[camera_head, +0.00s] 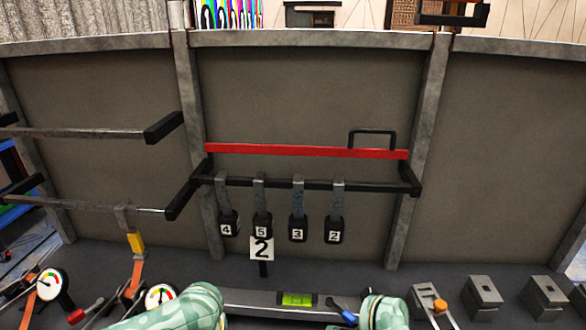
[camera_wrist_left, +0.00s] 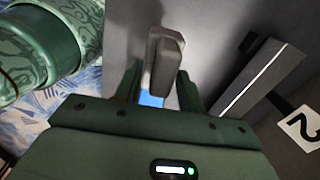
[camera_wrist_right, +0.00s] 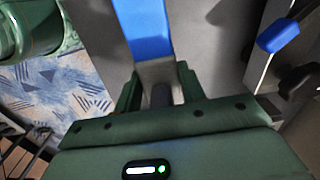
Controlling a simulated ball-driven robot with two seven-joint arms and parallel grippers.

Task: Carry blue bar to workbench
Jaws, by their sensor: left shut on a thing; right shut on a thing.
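The blue bar shows in the right wrist view (camera_wrist_right: 145,28) as a flat blue length with a grey end and a dark handle. My right gripper (camera_wrist_right: 160,88) is shut on that handle end. In the left wrist view a small patch of blue (camera_wrist_left: 150,99) shows behind a dark grey handle (camera_wrist_left: 164,62). My left gripper (camera_wrist_left: 158,88) is shut on this handle, which seems to be the bar's other end. Neither gripper nor the blue bar shows in the head view; only my mint arm parts show at its bottom edge. I cannot tell which surface is the workbench.
A grey wall panel carries a red bar (camera_head: 300,151) on a black rack, with several numbered tags hanging below.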

